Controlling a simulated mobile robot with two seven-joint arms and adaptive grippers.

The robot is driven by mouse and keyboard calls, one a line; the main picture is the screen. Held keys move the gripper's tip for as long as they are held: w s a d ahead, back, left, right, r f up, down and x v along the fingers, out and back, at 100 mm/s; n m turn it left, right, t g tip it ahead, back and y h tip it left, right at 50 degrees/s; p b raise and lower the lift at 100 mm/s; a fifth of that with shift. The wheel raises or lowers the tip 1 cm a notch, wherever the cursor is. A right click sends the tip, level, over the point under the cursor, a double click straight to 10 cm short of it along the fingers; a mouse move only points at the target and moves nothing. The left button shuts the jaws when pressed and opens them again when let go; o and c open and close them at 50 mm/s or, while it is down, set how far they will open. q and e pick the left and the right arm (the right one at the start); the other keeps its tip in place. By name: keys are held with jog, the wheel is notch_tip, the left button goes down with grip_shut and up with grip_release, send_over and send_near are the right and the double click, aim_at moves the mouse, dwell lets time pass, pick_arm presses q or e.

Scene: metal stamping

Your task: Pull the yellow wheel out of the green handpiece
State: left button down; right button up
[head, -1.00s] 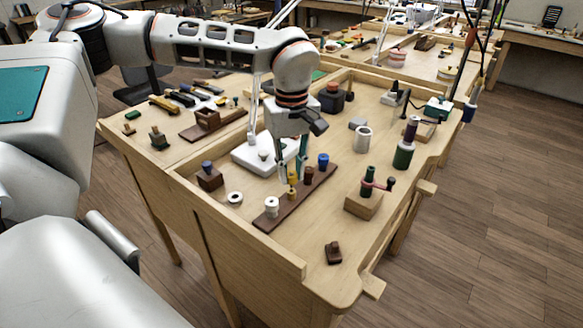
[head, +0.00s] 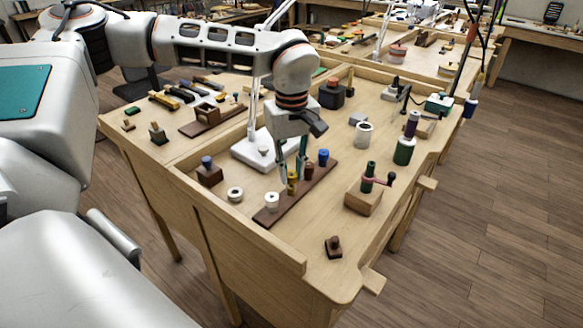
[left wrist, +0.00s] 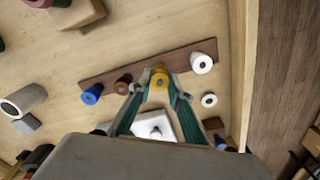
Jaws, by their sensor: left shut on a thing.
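The yellow wheel (head: 292,182) is at the long dark brown strip, between a white wheel (head: 272,202) and a brown one (head: 308,171). In the left wrist view the yellow wheel (left wrist: 159,79) shows between the fingertips. My left gripper (head: 291,187) points down and is shut on the yellow wheel. The fingers hide part of it. A dark green upright piece (head: 369,171), seemingly the green handpiece, stands on a wooden block to the right, apart from the yellow wheel, with a reddish crank-like arm at its side. My right gripper is not in view.
The brown strip (head: 268,217) also bears a blue wheel (head: 323,157). A white ring (head: 235,194) and a white lamp base (head: 252,152) are close by. A green spool (head: 404,151) and a grey-white cylinder (head: 363,135) stand farther right. The tray's front right is mostly clear.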

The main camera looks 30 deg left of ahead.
aim_at(291, 175)
pick_arm(q)
jog(key=shift+f, duration=0.85)
jog(key=c, duration=1.8)
grip_release()
notch_tip(291, 175, up, 12)
